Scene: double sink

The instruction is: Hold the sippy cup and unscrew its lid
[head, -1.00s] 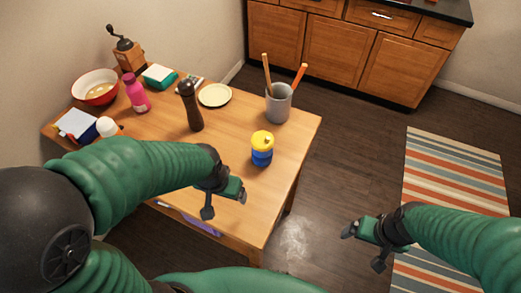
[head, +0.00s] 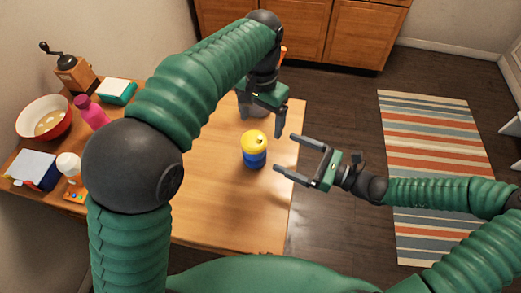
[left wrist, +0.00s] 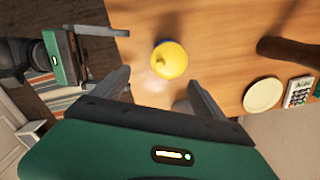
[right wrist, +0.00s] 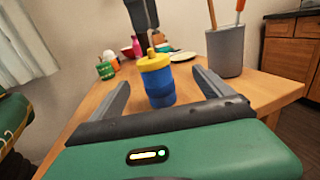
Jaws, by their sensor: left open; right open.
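The sippy cup, with a blue body (head: 254,158) and a yellow lid (head: 255,141), stands upright on the wooden table near its right edge. My left gripper (head: 266,112) is raised above and behind the cup, open and empty. In the left wrist view the yellow lid (left wrist: 170,60) shows from above, beyond the open fingers. My right gripper (head: 284,154) is open, to the right of the cup, its fingers pointing at it without touching. In the right wrist view the cup (right wrist: 158,85) stands ahead between the two fingers.
A grey utensil holder (right wrist: 225,50) stands behind the cup, partly hidden by my left arm in the head view. A red bowl (head: 44,118), pink bottle (head: 92,112), grinder (head: 68,70) and white-capped bottle (head: 68,164) stand at the left. The table front (head: 215,215) is clear.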

